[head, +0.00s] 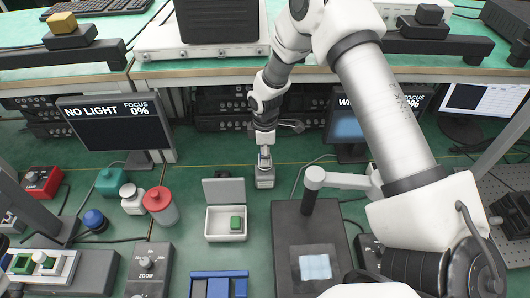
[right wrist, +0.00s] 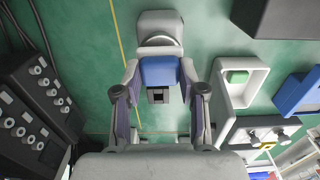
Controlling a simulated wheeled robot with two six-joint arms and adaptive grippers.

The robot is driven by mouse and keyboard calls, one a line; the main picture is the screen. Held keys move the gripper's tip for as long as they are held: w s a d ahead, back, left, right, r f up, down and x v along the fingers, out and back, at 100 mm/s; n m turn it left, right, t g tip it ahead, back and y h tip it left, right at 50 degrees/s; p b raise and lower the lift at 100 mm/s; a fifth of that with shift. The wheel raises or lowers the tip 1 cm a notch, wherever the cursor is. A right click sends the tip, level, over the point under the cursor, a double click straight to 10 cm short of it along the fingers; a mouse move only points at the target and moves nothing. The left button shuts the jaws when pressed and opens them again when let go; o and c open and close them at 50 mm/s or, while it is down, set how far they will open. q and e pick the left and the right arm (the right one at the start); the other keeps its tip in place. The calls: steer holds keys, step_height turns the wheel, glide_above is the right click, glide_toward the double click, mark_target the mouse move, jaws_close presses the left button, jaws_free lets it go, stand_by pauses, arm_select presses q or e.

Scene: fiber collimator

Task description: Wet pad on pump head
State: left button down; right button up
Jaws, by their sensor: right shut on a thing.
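My right gripper (head: 264,150) points down at a small grey-white pump bottle (head: 265,180) on the green mat. In the right wrist view, my right gripper (right wrist: 160,98) is shut on a small blue block (right wrist: 157,72), which looks like the pad. A grey body with a rounded ring, seemingly the pump bottle (right wrist: 160,22), shows just beyond the block. I cannot tell whether the block touches the pump head. The fingers hide most of the contact in the head view. My left gripper does not show clearly.
Left of the bottle stands an open white box (head: 212,226) with a green block (head: 236,223) inside. A red-lidded jar (head: 160,205) stands further left. A blue rack (head: 218,285) and a dark plate (head: 292,232) lie nearer. A "NO LIGHT" monitor (head: 118,128) stands behind.

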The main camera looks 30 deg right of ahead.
steer(key=shift+f+b, duration=0.6)
steer(key=shift+f, duration=0.45)
stand_by(0.6)
stand_by(0.9)
steer(key=shift+r, duration=0.1)
steer(key=shift+r+p, duration=0.35)
steer(key=shift+p, duration=0.2)
steer(key=shift+r+p, duration=2.35)
steer(key=shift+r, duration=0.7)
